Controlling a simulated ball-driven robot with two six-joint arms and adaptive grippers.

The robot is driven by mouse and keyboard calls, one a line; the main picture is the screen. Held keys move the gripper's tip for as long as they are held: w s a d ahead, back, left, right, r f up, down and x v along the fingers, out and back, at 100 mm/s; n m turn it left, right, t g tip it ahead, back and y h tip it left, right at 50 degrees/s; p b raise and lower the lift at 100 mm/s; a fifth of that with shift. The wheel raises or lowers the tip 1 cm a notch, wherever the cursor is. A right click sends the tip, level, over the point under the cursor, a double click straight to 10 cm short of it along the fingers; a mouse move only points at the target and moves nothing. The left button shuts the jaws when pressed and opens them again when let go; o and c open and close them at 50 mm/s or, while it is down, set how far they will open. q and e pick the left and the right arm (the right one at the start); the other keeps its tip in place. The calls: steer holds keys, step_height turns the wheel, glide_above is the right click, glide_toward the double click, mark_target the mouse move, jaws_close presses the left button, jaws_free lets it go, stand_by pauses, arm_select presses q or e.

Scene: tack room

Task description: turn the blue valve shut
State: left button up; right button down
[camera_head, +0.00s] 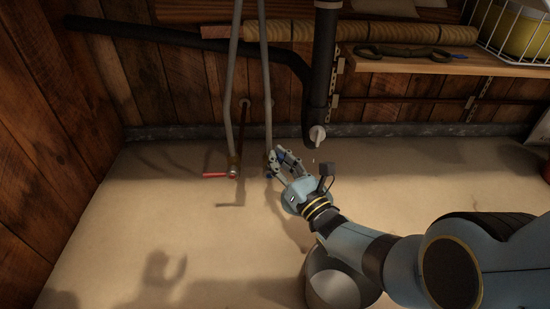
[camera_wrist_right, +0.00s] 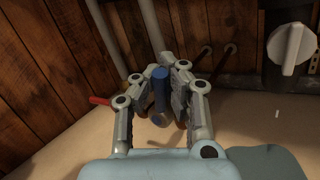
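The blue valve has a short blue lever (camera_wrist_right: 161,88) with a metal hub below it, seen in the right wrist view. My right gripper (camera_wrist_right: 161,84) has one finger on each side of this lever, with the pads very close to it. Whether both pads touch it I cannot tell. In the head view my right gripper (camera_head: 282,164) is at the lower end of the right-hand grey pipe (camera_head: 266,95) and hides most of the valve. My left gripper is not in view.
A red-handled valve (camera_head: 216,174) sits on the neighbouring pipe, just left of my right gripper. A thick black pipe with a white knob (camera_head: 317,134) stands close on the right. A wooden shelf (camera_head: 440,63) juts from the plank wall. The pale floor at left is clear.

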steer(key=shift+s+f, duration=0.2)
steer(key=shift+s, duration=0.15)
steer(key=c, duration=1.7)
jaws_free()
steer(key=shift+o, duration=0.4)
steer(key=shift+w+r, duration=0.1)
steer(key=shift+r, duration=0.05)
steer(key=v, duration=1.2)
